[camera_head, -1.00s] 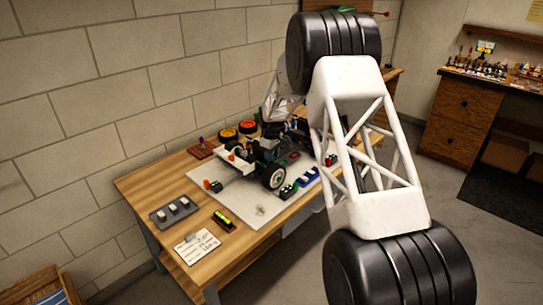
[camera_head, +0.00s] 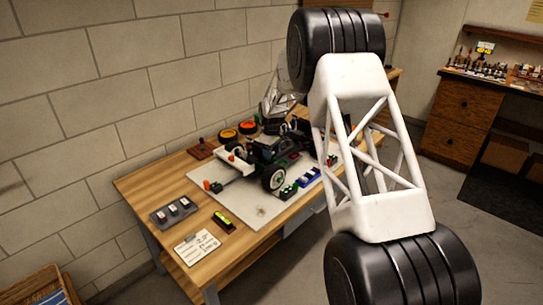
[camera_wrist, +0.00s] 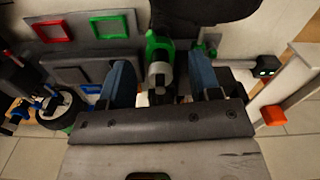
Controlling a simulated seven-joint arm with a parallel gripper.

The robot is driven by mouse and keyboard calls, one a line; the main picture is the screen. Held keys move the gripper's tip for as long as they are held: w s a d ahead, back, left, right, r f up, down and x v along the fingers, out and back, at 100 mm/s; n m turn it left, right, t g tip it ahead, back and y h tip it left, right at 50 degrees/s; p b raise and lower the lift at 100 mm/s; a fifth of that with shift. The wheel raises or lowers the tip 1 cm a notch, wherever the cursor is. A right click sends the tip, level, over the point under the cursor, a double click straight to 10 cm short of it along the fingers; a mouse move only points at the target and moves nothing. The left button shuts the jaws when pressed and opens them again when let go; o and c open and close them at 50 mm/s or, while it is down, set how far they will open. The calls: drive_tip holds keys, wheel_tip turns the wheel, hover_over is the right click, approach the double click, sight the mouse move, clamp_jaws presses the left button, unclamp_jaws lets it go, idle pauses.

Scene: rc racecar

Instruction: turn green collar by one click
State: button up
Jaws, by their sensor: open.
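In the wrist view, a bright green collar (camera_wrist: 158,42) sits on a grey and dark shock absorber near the top middle. My gripper (camera_wrist: 161,72) is open, with one blue-padded finger on each side of the shock below the collar. A gap shows between each finger and the shock, and I cannot tell how far the fingertips reach in depth. In the head view, the racecar (camera_head: 265,152) stands on a pale mat on the bench, and its collar is too small to make out. My gripper cannot be made out clearly there.
The wrist view shows a red-framed square (camera_wrist: 53,31), a green-framed square (camera_wrist: 108,24), a wheel (camera_wrist: 58,108) at left, and a white panel with an orange block (camera_wrist: 274,115) at right. In the head view, a grey tray (camera_head: 173,212) and a note card (camera_head: 197,247) lie on the bench front.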

drive_tip(key=shift+r, duration=2.85)
drive_tip(key=shift+r, duration=0.1)
drive_tip(key=shift+s+d+r, duration=0.15)
drive_tip(key=shift+s+r, duration=0.05)
drive_tip(key=s+d+r+m, duration=0.2)
drive_tip(key=s+d+r, duration=0.2)
drive_tip(key=s+r, duration=0.45)
drive_tip(key=s+d+r+m+t, duration=0.1)
drive_tip(key=s+d+r+m, duration=0.3)
drive_tip(key=s, duration=0.8)
drive_tip(key=s+d+r+n, duration=0.1)
drive_tip(key=s+d+r, duration=0.2)
drive_tip(key=s+r, duration=0.6)
drive_tip(key=s+d+f+m, duration=0.1)
drive_tip(key=s+d+m, duration=0.1)
drive_tip(key=s, duration=1.6)
drive_tip(key=s+d+f+m+t, duration=0.1)
drive_tip(key=s+d+f+m, duration=0.1)
drive_tip(key=s, duration=1.6)
drive_tip(key=shift+s+d+f+m+t, duration=0.15)
drive_tip(key=shift+s+d+m+t, duration=0.25)
drive_tip(key=shift+m, duration=0.6)
